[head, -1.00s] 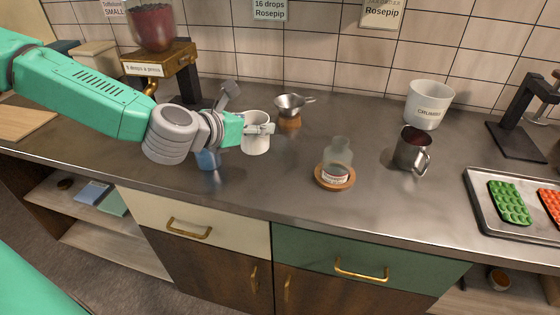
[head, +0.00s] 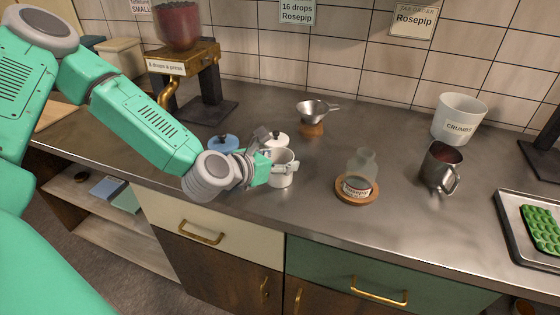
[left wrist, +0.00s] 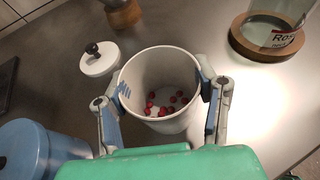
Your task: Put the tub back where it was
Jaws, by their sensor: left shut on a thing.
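A white tub (head: 281,175) is in my left gripper (head: 276,160), upright, near the middle of the counter. My right gripper is not in view.
A blue lidded tub (head: 222,144) stands left, partly behind my arm. A glass jar (head: 362,165) on a wooden coaster (head: 357,190) stands right. A metal funnel (head: 312,108), steel mug (head: 441,165) and CRUMBS pot (head: 458,118) are farther off. The counter's front centre is clear.

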